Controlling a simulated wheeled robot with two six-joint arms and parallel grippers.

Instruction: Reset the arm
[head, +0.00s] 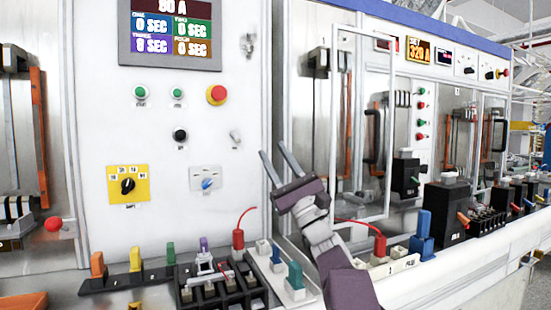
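My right gripper (275,149) is raised in front of the white test cabinet, with its two grey fingers pointing up and to the left. The fingers are apart with nothing between them. My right arm comes up from the bottom, over the front ledge, and hides part of it. The nearest things behind the gripper are the cabinet panel (235,130) and the frame of an open clear door (333,130). I cannot tell whether the gripper touches either. My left gripper is not in view.
The panel carries a display (170,32), a red emergency button (216,95) and a yellow rotary switch (128,184). Along the ledge stand a black breaker (215,292), a red plug (238,240), a teal plug (295,275) and a blue plug (423,235).

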